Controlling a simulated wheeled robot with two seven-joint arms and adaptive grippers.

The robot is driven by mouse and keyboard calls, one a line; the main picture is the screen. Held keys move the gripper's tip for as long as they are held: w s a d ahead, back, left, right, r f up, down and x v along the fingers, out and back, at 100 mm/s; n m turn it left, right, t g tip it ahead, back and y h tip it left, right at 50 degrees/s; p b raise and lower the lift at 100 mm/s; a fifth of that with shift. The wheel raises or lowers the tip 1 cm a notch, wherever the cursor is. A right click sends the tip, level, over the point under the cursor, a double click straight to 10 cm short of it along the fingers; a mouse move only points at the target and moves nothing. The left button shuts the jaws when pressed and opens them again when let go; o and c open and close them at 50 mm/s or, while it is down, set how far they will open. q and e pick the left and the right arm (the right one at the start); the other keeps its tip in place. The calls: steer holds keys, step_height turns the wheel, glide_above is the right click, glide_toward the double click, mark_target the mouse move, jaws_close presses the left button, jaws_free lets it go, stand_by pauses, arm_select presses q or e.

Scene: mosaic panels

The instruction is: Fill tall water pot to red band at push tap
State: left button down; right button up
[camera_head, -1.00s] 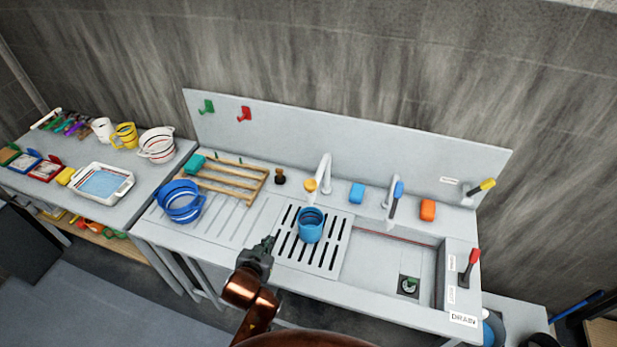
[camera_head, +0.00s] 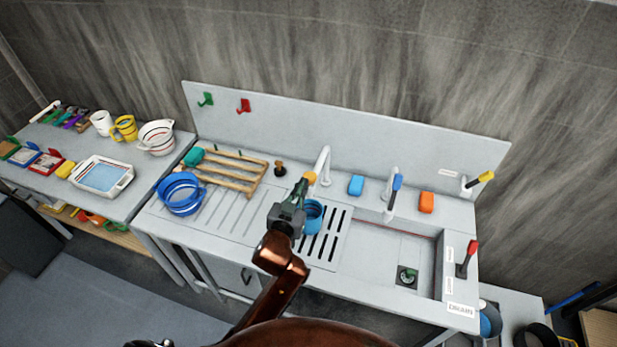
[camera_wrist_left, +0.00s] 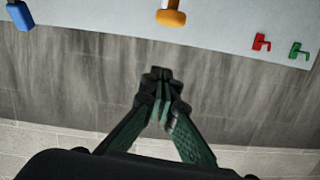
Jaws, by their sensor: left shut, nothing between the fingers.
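The blue tall water pot (camera_head: 314,219) stands upright on the slotted grate (camera_head: 328,248), partly hidden behind my left gripper (camera_head: 302,186). I see no red band on it and cannot tell its water level. The white push tap (camera_head: 323,163) rises behind it, with an orange-yellow knob (camera_head: 311,178) at the front. My left gripper is shut and empty, its fingertips close to the knob; contact is unclear. In the left wrist view the shut fingertips (camera_wrist_left: 160,85) and the orange-yellow knob (camera_wrist_left: 171,18) show apart. My right gripper is not in view.
A second tap with a blue lever (camera_head: 396,184) and a basin (camera_head: 380,247) lie right of the grate. A blue bowl (camera_head: 168,195) and a wooden rack (camera_head: 238,172) stand to the left. A red lever (camera_head: 471,252) is at the right end.

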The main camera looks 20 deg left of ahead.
arm_select(q)
steer(key=p, duration=0.2)
glide_above(309, 178)
steer(key=s, duration=0.2)
steer(key=f, duration=0.3)
steer(key=shift+w+d+f, duration=0.15)
steer(key=shift+d+f, duration=0.05)
steer(key=shift+f, duration=0.05)
steer(key=shift+w+f, duration=0.1)
steer(key=shift+f, duration=0.7)
